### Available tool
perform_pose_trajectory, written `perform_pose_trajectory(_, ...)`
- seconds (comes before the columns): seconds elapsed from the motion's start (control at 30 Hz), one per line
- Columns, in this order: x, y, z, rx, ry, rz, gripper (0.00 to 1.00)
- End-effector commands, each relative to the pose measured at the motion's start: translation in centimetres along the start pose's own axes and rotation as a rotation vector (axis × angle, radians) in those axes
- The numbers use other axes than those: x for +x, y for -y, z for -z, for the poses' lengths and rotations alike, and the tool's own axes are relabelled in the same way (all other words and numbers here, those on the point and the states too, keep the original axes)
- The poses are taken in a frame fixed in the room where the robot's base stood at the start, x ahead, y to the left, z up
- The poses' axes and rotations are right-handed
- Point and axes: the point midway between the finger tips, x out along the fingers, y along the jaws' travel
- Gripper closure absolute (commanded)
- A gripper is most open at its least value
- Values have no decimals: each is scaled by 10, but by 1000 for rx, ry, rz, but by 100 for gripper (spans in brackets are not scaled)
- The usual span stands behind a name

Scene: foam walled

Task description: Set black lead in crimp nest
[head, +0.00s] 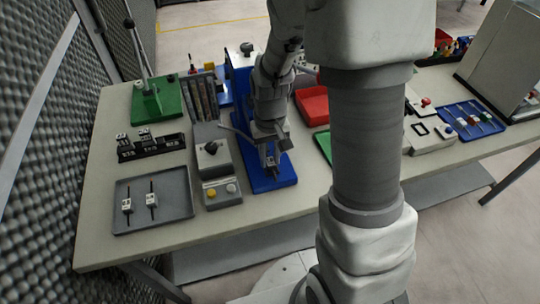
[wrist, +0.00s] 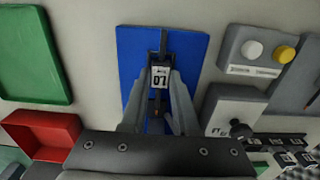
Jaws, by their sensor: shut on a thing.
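My gripper (head: 268,150) is over the blue base (head: 266,182) of the crimp press. In the wrist view, my gripper's fingers (wrist: 160,88) are shut on a dark lead with a white tag (wrist: 160,76) reading 07. The dark ends of the lead show above and below the tag. It lies over the middle of the blue base (wrist: 194,48), in line with a dark fixture (wrist: 162,40) there, which I take for the crimp nest. The fingers and tag hide part of the nest. I cannot tell whether the lead touches it.
A grey tray (head: 176,186) at the left holds two more tagged leads. A grey box with a black knob (head: 210,150) and a box with yellow and white buttons (head: 222,190) stand close left of the base. Red (head: 312,106) and green trays are at its right.

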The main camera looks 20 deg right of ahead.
Motion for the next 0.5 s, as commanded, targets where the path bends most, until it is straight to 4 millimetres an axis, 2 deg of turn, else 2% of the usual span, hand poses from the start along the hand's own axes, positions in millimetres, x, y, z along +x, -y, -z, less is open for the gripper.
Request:
perform_pose_trajectory(0.17, 6, 0, 0, 0, 0, 0, 100)
perform_pose_trajectory(0.2, 4, 0, 0, 0, 0, 0, 64)
perform_pose_trajectory(0.37, 4, 0, 0, 0, 0, 0, 36)
perform_pose_trajectory(0.5, 4, 0, 0, 0, 0, 0, 36)
